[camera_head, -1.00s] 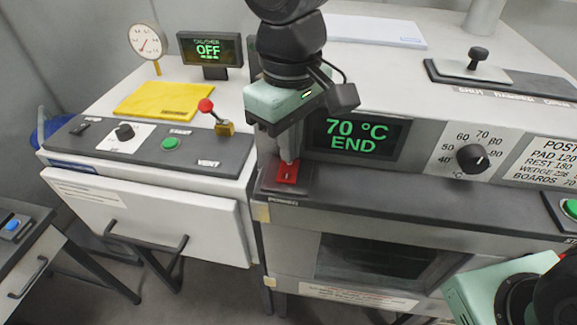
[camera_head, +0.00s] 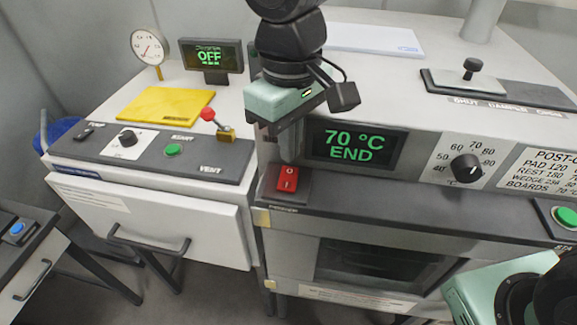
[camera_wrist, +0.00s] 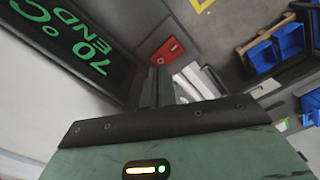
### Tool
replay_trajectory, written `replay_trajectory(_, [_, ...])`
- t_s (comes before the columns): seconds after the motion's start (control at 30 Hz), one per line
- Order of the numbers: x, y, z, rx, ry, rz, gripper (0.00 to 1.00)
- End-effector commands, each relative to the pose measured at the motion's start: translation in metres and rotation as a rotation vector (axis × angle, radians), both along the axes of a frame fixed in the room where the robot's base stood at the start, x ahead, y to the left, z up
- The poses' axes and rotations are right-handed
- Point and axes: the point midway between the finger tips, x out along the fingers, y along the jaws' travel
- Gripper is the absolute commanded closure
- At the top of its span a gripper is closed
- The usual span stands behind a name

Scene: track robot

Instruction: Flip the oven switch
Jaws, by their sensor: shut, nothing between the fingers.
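The oven switch (camera_head: 288,182) is a red rocker marked O and I on a dark plate at the left of the oven front. It also shows red in the wrist view (camera_wrist: 168,50). I cannot tell which side is pressed in. My gripper (camera_head: 289,158) is shut and empty, pointing down just above and behind the switch, seemingly apart from it. In the wrist view its fingers (camera_wrist: 158,88) are together, beside the switch. The oven display (camera_head: 351,145) reads 70 °C END.
A dial (camera_head: 466,167) sits right of the display, a damper handle (camera_head: 471,67) behind it. At left are a red-knobbed lever (camera_head: 208,114), a green start button (camera_head: 173,151) and a display reading OFF (camera_head: 209,57). The oven door (camera_head: 385,260) lies below.

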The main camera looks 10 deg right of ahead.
Motion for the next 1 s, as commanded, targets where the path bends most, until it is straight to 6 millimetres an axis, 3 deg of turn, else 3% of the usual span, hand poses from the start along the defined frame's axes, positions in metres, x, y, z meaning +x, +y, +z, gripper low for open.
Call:
replay_trajectory(0.5, [0.0,0.0,0.043,0.001,-0.002,-0.001,1.0])
replay_trajectory(1.0, [0.0,0.0,0.043,0.001,-0.001,0.0,1.0])
